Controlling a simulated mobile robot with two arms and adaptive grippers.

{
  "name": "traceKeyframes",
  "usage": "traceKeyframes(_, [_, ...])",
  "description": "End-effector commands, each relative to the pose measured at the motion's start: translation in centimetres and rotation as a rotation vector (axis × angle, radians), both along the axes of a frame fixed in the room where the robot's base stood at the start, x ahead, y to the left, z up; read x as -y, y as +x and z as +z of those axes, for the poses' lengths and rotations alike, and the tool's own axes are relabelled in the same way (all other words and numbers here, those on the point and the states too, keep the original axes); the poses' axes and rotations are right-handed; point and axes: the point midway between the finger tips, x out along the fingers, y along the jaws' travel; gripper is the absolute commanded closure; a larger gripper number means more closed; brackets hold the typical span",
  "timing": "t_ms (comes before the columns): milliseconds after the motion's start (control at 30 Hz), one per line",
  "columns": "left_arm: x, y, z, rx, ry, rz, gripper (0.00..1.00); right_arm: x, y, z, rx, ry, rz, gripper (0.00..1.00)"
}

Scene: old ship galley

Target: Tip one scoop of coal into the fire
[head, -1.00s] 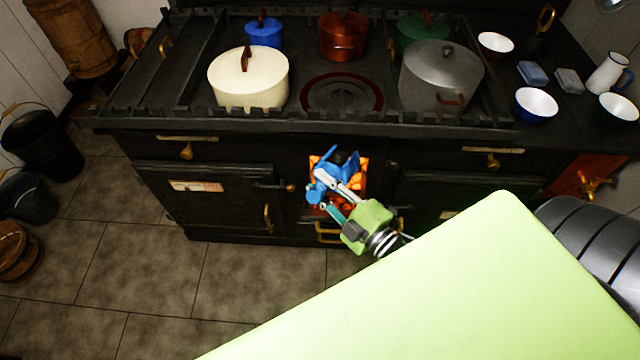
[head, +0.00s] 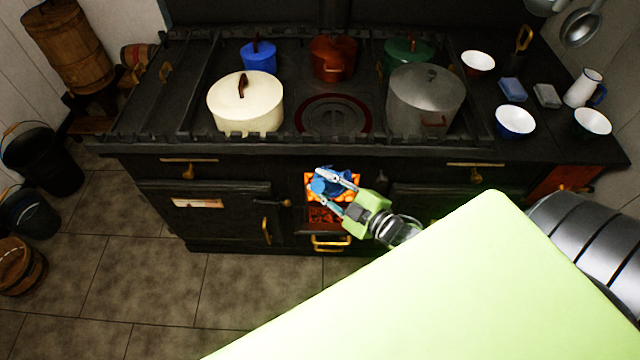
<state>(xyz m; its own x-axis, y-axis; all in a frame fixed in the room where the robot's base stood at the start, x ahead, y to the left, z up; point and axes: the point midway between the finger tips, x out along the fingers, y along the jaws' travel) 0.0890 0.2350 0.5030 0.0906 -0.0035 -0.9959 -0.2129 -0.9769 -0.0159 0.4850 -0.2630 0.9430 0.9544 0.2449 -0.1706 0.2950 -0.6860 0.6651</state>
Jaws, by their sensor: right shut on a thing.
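The fire (head: 322,216) glows orange in the open firebox, low in the middle of the black stove (head: 222,158). My right gripper (head: 331,190) is in front of this opening, shut on a blue scoop (head: 345,184). The scoop is at the upper part of the opening, with orange glow around it. Part of it is hidden by the fingers, and I cannot make out whether coal is in it. My left gripper is not in view.
A cream pot (head: 245,108), a grey pot (head: 424,100) and other pots stand on the stove top. Bowls and a white jug (head: 583,88) are at the right.

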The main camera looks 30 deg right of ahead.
Motion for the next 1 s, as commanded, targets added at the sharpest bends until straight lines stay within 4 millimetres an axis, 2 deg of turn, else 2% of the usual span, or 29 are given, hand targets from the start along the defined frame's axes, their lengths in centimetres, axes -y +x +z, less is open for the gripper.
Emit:
traceKeyframes(33, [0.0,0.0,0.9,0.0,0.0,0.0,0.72,0.2,0.4,0.8,-0.008,0.012,0.004,1.0])
traceKeyframes(467, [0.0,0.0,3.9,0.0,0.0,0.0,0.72,2.6,2.2,2.3,-0.126,0.16,0.003,1.0])
traceKeyframes(1000, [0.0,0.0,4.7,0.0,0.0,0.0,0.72,3.8,3.1,2.7,-0.193,0.25,0.001,1.0])
